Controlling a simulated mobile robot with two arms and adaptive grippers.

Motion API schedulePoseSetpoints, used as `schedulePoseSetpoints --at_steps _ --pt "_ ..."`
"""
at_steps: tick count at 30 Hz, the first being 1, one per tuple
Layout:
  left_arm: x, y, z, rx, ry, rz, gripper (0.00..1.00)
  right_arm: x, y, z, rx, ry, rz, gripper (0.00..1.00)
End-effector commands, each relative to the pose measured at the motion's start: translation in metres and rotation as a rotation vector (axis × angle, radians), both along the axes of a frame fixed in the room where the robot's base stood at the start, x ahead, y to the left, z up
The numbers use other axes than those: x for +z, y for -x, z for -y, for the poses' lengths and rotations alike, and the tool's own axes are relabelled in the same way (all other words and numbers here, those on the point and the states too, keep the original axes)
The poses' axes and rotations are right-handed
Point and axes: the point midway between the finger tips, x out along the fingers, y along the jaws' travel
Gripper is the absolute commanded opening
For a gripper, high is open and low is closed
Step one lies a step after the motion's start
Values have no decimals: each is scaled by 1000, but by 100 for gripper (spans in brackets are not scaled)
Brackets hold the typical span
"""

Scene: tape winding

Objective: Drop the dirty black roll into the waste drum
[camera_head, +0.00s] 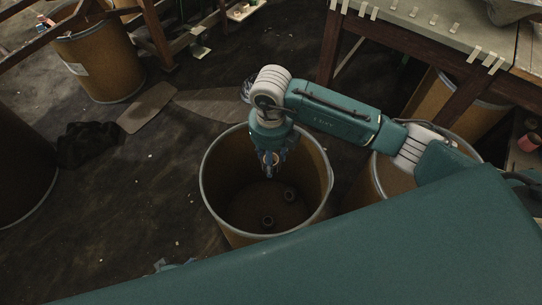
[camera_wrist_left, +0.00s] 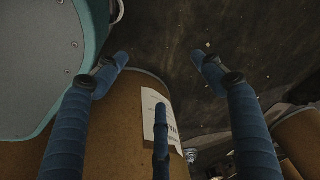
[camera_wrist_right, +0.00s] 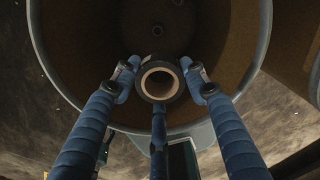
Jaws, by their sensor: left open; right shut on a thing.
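The waste drum (camera_head: 222,207) is a brown open-topped drum with a pale metal rim, in the middle of the head view. My right gripper (camera_head: 270,172) points down over its mouth. In the right wrist view my right gripper (camera_wrist_right: 160,80) is shut on the dirty black roll (camera_wrist_right: 159,98), dark outside with a pale ring at its core. The drum's wall (camera_wrist_right: 85,60) shows around and below it. My left gripper (camera_wrist_left: 158,65) is open and empty in the left wrist view; it does not show clearly in the head view.
Another brown drum (camera_head: 98,60) stands at the back left. A table (camera_head: 440,35) is at the upper right with a drum beneath it. Dark cloth (camera_head: 85,145) lies on the floor at left.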

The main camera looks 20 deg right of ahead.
Motion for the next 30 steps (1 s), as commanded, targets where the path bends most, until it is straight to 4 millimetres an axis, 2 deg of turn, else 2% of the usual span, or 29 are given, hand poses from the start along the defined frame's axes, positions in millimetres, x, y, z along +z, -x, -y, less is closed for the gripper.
schedulePoseSetpoints --at_steps 13,24,30 --pt "63 -22 2 6 4 41 69 -27 1 0 2 -1 -1 21" --pt "117 -24 1 11 5 68 69 -45 0 0 3 0 0 21" --pt "137 -22 0 13 5 77 69 -50 0 0 3 0 0 21"
